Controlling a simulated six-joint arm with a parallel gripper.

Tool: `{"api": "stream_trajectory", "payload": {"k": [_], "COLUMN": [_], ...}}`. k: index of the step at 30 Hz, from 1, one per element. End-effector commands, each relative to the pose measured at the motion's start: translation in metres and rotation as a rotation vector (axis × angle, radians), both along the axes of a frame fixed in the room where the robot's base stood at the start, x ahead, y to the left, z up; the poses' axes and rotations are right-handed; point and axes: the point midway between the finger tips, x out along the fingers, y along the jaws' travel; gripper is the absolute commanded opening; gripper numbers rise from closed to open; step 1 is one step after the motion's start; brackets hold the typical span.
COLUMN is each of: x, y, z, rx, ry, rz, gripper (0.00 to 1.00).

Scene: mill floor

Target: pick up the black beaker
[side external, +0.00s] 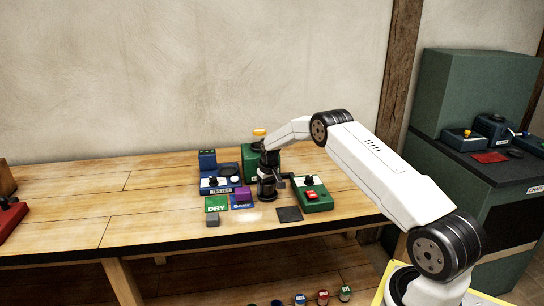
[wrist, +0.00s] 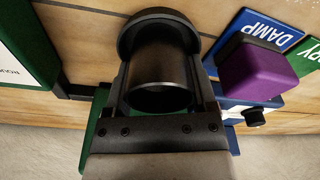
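The black beaker (wrist: 158,70) stands between the two fingers of my gripper (wrist: 160,95) in the wrist view, its open mouth facing the camera and a wider round flange at its far end. A dark finger runs close along each side of it. I cannot tell whether the fingers press on it or leave a small gap. In the side external view the beaker (side external: 267,190) is directly below my wrist, low over the wooden table, partly merged with my dark gripper (side external: 268,174). Any contact between its base and the table is hard to make out.
A purple block (side external: 243,194) lies on the blue DAMP card (side external: 243,203), beside the green DRY card (side external: 216,204). A blue device (side external: 218,186) is left, a green box (side external: 313,198) right. A grey cube (side external: 212,219) and dark pad (side external: 290,214) lie in front.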

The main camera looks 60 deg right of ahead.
Motion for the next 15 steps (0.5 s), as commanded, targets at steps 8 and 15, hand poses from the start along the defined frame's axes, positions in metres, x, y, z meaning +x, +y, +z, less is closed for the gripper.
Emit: {"api": "stream_trajectory", "payload": {"k": [8,15], "x": [0.0003,0.0005], "y": [-0.0001,-0.0002], "z": [0.0007,0.0069], "rx": [0.000,-0.001], "ry": [-0.001,-0.002], "rz": [0.000,0.000], "gripper": [0.06,0.06]}}
